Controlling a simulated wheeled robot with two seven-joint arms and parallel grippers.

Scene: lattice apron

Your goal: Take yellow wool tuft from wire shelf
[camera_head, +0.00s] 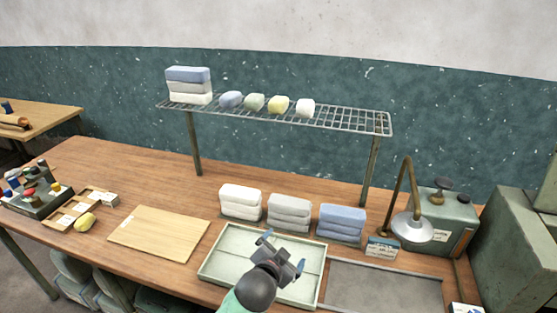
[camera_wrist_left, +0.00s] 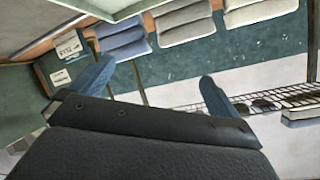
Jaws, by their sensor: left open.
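The yellow wool tuft (camera_head: 278,104) lies on the wire shelf (camera_head: 350,119), between a pale green tuft (camera_head: 254,102) and a white tuft (camera_head: 305,108). A blue-grey tuft (camera_head: 231,99) is at the left of this row. My left gripper (camera_head: 283,253) is open and empty over the pale tray, below and in front of the shelf and apart from the tuft. In the left wrist view its two blue fingers (camera_wrist_left: 155,80) are spread, and the shelf (camera_wrist_left: 290,97) shows at the right with dark shapes on it that I cannot identify. My right gripper is not in view.
Folded cloth stacks in white (camera_head: 240,202), grey (camera_head: 289,212) and blue (camera_head: 341,222) stand behind the tray (camera_head: 222,262). Another stack (camera_head: 188,85) sits on the shelf's left end. A lamp (camera_head: 412,226) stands at right.

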